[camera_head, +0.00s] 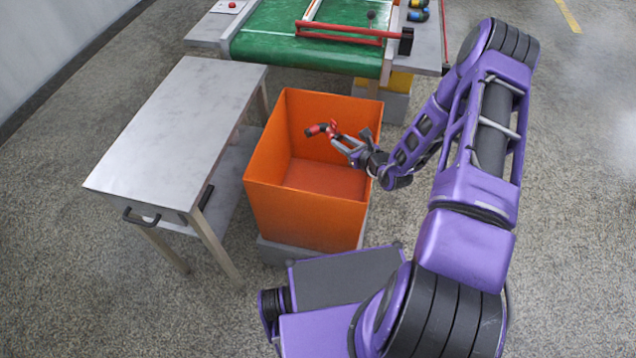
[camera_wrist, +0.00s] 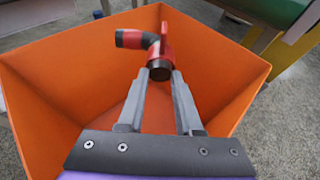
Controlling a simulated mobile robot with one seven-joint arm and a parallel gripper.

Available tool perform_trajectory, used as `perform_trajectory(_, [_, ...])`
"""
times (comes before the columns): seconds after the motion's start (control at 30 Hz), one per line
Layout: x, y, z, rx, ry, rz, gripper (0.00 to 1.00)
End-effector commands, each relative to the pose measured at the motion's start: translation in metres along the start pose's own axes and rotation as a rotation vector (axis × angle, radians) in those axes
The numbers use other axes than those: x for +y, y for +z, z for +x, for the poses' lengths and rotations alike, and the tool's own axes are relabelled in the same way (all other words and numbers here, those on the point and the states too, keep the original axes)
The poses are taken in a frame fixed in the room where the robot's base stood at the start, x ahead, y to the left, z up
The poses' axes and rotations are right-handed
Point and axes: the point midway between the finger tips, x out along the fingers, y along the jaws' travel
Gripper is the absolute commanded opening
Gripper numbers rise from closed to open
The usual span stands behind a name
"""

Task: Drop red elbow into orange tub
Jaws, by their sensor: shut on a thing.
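The red elbow (camera_head: 323,129) is a short bent pipe piece with dark ends. My gripper (camera_head: 345,143) is shut on it and holds it over the open top of the orange tub (camera_head: 305,218). In the wrist view the red elbow (camera_wrist: 153,48) sits between the two grey fingertips of my gripper (camera_wrist: 158,77), with one dark end facing the camera and the other pointing left. The orange tub (camera_wrist: 50,95) surrounds it in that view, and its inside shows no other thing.
A grey metal table (camera_head: 180,125) stands close to the left of the tub. A green conveyor (camera_head: 310,38) with a red-framed gate lies behind it. The tub rests on a grey base (camera_head: 285,252). Open floor (camera_head: 570,230) lies to the right.

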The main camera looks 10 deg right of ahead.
Motion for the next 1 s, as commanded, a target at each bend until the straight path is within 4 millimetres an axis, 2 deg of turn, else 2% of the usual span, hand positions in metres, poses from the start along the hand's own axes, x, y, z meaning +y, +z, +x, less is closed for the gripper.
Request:
perform_trajectory(0.03, [0.0, -0.011, 0.005, -0.001, 0.0, 0.0, 0.0])
perform_trajectory(0.2, [0.0, -0.024, 0.01, -0.001, 0.0, -0.001, 0.0])
perform_trajectory(0.5, [0.0, -0.025, 0.011, -0.002, 0.0, -0.001, 0.0])
perform_trajectory(0.53, [0.0, -0.025, 0.011, -0.002, 0.0, -0.001, 0.36])
perform_trajectory(0.7, [0.0, -0.025, 0.011, -0.001, 0.0, -0.001, 0.66])
perform_trajectory(0.73, [0.0, -0.025, 0.011, -0.001, 0.0, -0.001, 0.69])
perform_trajectory(1.0, [0.0, -0.025, 0.01, 0.0, 0.0, 0.0, 0.69])
